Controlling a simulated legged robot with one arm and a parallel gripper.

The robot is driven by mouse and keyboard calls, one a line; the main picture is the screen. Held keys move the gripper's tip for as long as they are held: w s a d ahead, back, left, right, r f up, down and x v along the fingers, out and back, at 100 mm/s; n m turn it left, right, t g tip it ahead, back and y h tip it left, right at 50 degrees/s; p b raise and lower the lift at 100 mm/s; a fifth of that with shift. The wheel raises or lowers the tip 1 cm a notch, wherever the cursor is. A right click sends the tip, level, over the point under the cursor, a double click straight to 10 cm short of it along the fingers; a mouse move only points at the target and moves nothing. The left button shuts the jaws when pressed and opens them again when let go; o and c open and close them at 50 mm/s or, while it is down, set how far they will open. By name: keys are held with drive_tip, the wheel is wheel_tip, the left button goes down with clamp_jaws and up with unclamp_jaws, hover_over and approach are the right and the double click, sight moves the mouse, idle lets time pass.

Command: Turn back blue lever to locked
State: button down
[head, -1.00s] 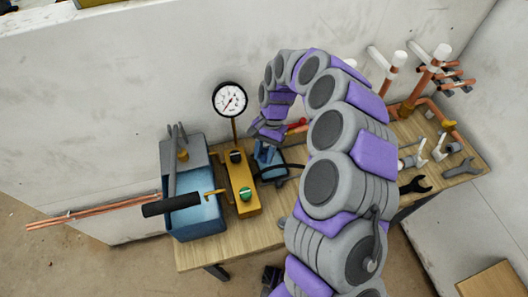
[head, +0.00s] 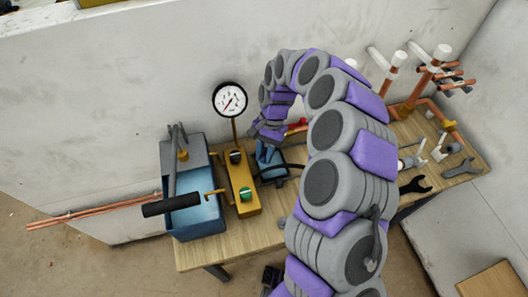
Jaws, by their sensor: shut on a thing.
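My gripper (head: 266,136) reaches down from the arched arm to a small blue unit (head: 275,173) behind the yellow block. It is shut on the blue lever (head: 266,152), which stands up from that unit. The fingertips are small here and partly hidden by my arm, so the exact grip and the lever's angle are hard to tell. Red parts (head: 297,125) show just right of the gripper.
A yellow block (head: 243,200) with a green knob and pressure gauge (head: 230,99) stands left of the blue unit. A blue tank (head: 195,215) with a black-handled lever (head: 170,205) is further left. Copper pipes (head: 408,110) and wrenches lie right. The wall is close behind.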

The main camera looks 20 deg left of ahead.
drive_tip(key=shift+d+n+p, duration=0.2)
drive_tip(key=shift+n+p, duration=0.2)
drive_tip(key=shift+w+d+n+t+h+p, duration=0.25)
drive_tip(key=shift+w+d+n+h+p, duration=0.35)
drive_tip(key=shift+n+p, duration=0.8)
drive_tip(key=shift+w+d+n+t+h+p, duration=0.4)
drive_tip(key=shift+d+n+h+p, duration=0.3)
drive_tip(key=shift+n, duration=1.45)
drive_tip(key=shift+w+d+n+t+h+p, duration=0.15)
drive_tip(key=shift+w+d+n+h+p, duration=0.7)
drive_tip(key=shift+n, duration=0.9)
drive_tip(key=shift+s+a, duration=0.2)
drive_tip(key=shift+s, duration=0.05)
drive_tip(key=c, duration=0.9)
unclamp_jaws()
drive_tip(key=shift+c, duration=0.2)
